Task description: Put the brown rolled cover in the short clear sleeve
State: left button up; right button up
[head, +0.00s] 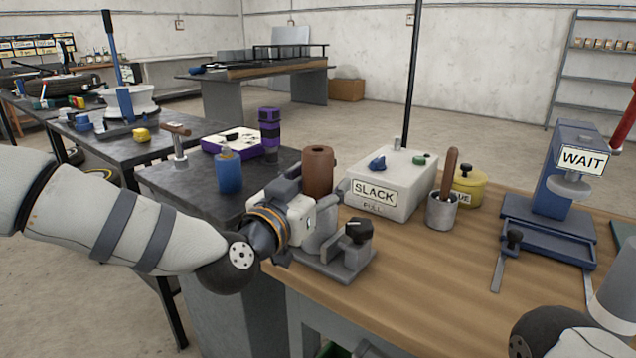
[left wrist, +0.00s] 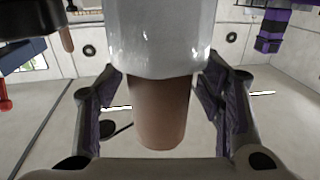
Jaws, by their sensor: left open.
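The brown rolled cover (head: 318,168) stands upright, its upper part bare. Below it a pale, glossy cylinder, apparently the short clear sleeve (head: 324,226), stands in a grey fixture (head: 340,262) with a black knob. In the left wrist view, which looks upside down, the cover (left wrist: 160,112) enters the mouth of the wider sleeve (left wrist: 158,40). How deep it goes is hidden. My left gripper (head: 303,200) is open beside the cover and sleeve. Its fingers (left wrist: 160,95) lie on both sides of the cover, with gaps. My right gripper is out of view.
Behind the fixture stands a white SLACK box (head: 385,190). A metal cup (head: 442,212) with a brown handle, a yellow pot (head: 468,188) and a blue press (head: 560,190) stand to the right. A blue bottle (head: 229,172) is on the dark table.

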pick_arm(q)
jog(key=shift+r, duration=0.1)
